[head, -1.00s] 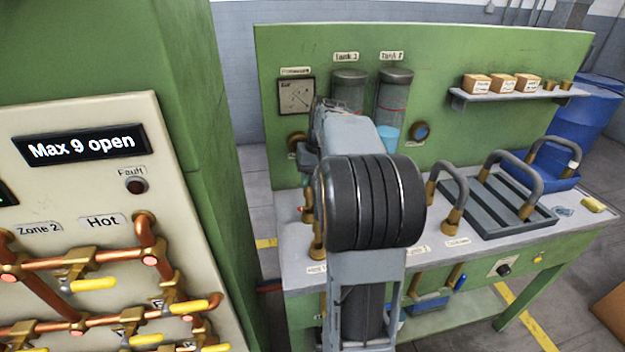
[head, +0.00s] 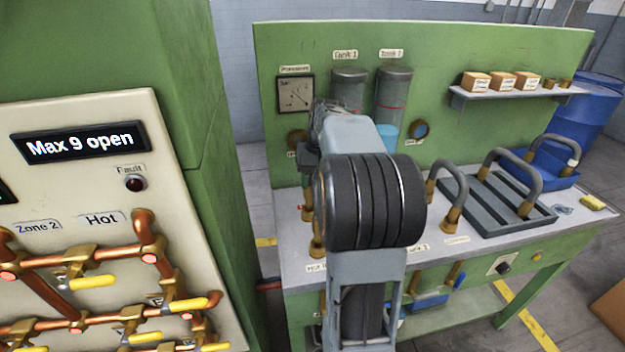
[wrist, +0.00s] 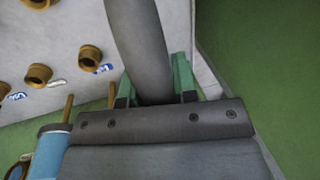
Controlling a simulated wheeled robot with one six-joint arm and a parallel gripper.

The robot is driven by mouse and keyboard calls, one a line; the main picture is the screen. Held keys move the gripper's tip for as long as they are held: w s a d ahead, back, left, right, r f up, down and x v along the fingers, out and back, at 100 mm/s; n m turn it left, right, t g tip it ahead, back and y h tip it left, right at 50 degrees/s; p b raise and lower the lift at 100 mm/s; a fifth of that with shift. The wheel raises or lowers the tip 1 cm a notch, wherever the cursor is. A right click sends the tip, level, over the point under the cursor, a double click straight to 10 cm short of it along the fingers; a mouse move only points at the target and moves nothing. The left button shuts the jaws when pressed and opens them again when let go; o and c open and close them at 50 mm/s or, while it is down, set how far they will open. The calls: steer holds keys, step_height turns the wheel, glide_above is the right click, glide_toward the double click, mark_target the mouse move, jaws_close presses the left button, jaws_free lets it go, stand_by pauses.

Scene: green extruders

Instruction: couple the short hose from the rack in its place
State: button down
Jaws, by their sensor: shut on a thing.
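In the wrist view my gripper (wrist: 155,92) has its green fingers shut on a dark grey hose (wrist: 136,40), which runs up out of the picture. The hose's ends are not in view there. Several brass ports (wrist: 89,57) with small tags stand on the pale bench top to the left of it. In the head view my arm hides the gripper and the held hose. A grey hose with brass ends (head: 448,182) arches over the bench right of my arm. The dark slatted rack (head: 490,222) has another arched hose (head: 514,160) on it.
A blue tray (head: 566,180) with a grey hose (head: 540,143) is at the bench's back right. Two tanks (head: 391,95), a gauge (head: 295,94) and a shelf (head: 505,94) are on the green back panel. A panel with copper pipes and yellow-handled valves (head: 92,282) stands close at left.

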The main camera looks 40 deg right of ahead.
steer(key=shift+f+b, duration=1.25)
steer(key=shift+f, duration=0.65)
steer(key=c, duration=0.8)
jaws_free()
step_height(320, 180, up, 14)
steer(key=s+d+p, duration=0.1)
steer(key=d, duration=0.1)
steer(key=s+a+f+n+t+h, duration=0.1)
steer(key=s+a+f, duration=0.15)
steer(key=a, duration=0.45)
steer(key=s+a+f+n, duration=0.1)
steer(key=a+f, duration=0.2)
steer(key=a, duration=0.3)
steer(key=s+a+f+n+t+h, duration=0.1)
steer(key=s+a+f+n+t, duration=0.1)
steer(key=s+a+f, duration=0.6)
step_height(320, 180, down, 2)
steer(key=shift+a+f+n, duration=0.15)
steer(key=shift+a+n, duration=0.45)
